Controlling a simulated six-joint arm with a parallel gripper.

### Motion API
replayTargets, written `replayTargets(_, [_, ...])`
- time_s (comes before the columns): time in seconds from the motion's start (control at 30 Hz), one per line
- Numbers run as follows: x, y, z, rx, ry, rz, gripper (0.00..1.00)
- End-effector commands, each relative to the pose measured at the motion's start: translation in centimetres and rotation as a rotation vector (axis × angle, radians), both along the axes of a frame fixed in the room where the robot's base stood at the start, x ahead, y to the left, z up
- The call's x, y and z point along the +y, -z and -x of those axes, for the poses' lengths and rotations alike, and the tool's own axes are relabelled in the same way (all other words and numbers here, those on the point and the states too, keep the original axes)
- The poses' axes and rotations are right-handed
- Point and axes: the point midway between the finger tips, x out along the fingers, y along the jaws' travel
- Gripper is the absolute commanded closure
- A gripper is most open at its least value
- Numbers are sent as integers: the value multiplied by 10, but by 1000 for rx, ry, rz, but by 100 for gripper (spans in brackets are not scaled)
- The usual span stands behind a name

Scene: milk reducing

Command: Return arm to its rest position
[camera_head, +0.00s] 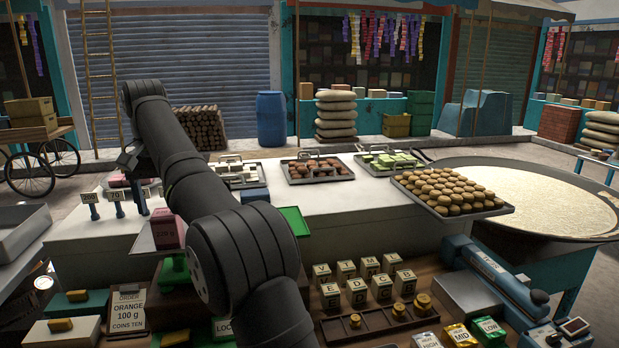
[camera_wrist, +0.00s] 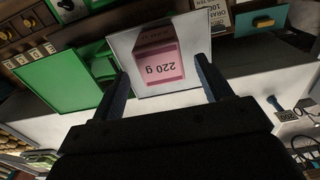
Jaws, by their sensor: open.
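My arm rises from the bottom of the head view, bends, and reaches back left over the counter. My gripper (camera_wrist: 162,74) is open in the wrist view, with its two dark fingers spread wide. A pink box marked 220 g (camera_wrist: 164,69) shows between and beyond the fingertips and is not gripped. It rests on a pale square plate (camera_wrist: 122,45). In the head view the pink box (camera_head: 167,229) sits on that plate over a green stand (camera_head: 173,268), left of my arm. My forearm hides part of the counter behind it.
A green tray (camera_head: 295,221) lies right of my elbow. Trays of sweets (camera_head: 452,212) and a wide pan (camera_head: 540,195) stand farther right. Lettered blocks (camera_head: 357,291) and brass weights (camera_head: 423,304) are at the front. Small price signs (camera_head: 92,198) stand at left.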

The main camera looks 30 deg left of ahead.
Motion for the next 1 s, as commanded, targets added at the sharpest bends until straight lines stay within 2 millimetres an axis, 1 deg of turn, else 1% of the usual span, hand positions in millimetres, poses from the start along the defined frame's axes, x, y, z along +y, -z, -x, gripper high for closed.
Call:
replayTargets(0.17, [-1, 18, 0, 1, 0, 2, 28])
replayTargets(0.53, [-1, 69, 0, 1, 0, 2, 28])
replayTargets(0.57, [-1, 69, 0, -1, 0, -1, 28])
replayTargets(0.6, [0, 61, 0, -1, 0, -3, 28])
replayTargets(0.63, [0, 57, 0, -1, 0, -4, 28])
replayTargets(0.8, [0, 44, 0, -1, 0, -2, 28])
replayTargets(1.0, [0, 39, 0, -1, 0, -1, 28])
